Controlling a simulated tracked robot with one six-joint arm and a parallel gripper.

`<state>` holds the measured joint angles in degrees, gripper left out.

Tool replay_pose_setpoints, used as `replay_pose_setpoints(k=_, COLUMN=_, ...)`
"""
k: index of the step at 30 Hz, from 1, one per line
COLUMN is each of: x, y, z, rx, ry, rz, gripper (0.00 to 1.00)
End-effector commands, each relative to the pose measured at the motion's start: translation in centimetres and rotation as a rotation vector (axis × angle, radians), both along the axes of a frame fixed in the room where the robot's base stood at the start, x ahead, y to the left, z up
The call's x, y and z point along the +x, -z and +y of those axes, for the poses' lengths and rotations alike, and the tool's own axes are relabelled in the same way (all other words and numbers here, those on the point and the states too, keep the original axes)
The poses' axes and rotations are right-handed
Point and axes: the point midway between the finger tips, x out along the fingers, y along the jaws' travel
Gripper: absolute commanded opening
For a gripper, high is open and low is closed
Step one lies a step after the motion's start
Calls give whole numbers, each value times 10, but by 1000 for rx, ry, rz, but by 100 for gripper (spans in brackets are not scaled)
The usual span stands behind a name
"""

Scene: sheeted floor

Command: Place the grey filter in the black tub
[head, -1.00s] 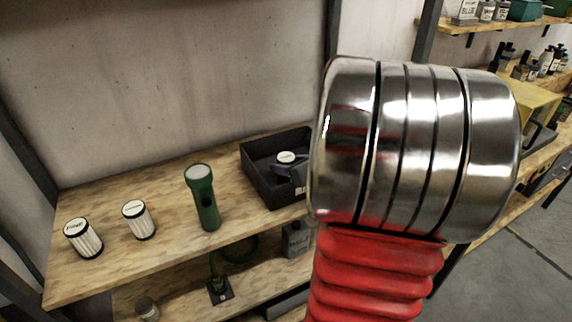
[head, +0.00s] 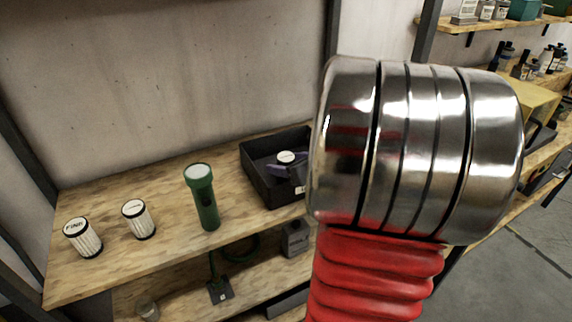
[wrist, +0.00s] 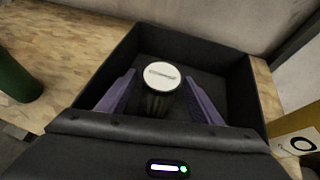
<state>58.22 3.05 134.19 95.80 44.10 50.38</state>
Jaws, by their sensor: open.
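A dark-bodied filter with a white round top, the grey filter (wrist: 162,76), is upright inside the black tub (wrist: 244,85) in the wrist view. Its top also shows in the head view (head: 286,157), within the tub (head: 262,178). My gripper (wrist: 160,78) is open, its purple fingers reaching into the tub on either side of the filter. Gaps show between the fingers and the filter's top. The filter's lower part is hidden behind my gripper's body, so its contact with the tub floor cannot be seen.
A green flashlight (head: 202,197) stands left of the tub on the wooden shelf (head: 165,190). Two white pleated filters, one at far left (head: 84,238) and one nearer the flashlight (head: 138,220), stand further left. A wall rises behind.

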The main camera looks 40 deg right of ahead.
Motion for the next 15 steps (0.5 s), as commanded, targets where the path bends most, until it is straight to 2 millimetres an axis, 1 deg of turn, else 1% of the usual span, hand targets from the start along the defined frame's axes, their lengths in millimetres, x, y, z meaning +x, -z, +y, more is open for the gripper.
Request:
replay_pose_setpoints(k=5, x=-15, y=-8, z=0, rx=-3, ry=3, rz=-1, gripper=60)
replay_pose_setpoints(k=15, x=-58, y=-33, z=5, rx=-4, ry=3, rz=-2, gripper=60)
